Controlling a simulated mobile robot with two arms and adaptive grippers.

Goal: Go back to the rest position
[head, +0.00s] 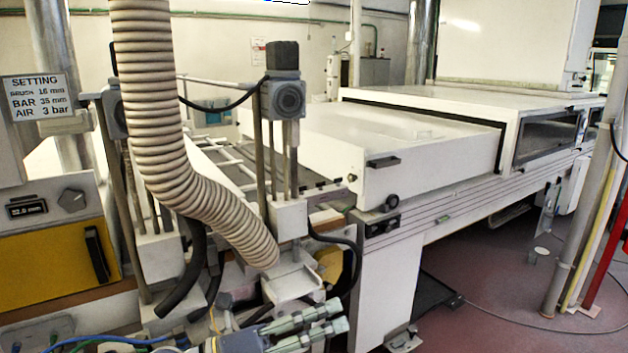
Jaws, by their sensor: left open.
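My left gripper (322,322) shows at the bottom middle of the head view. Its two grey-green fingers are apart and nothing shows between them. It is in front of the machine's white leg and below the end of the ribbed hose. My right gripper is not in view.
A ribbed beige hose (163,130) hangs down at the left, close above my left gripper. The long white curing tunnel (430,180) runs to the back right. A yellow panel (52,268) is at the left. Pipes (585,200) stand at the right. Red floor (500,285) is open between.

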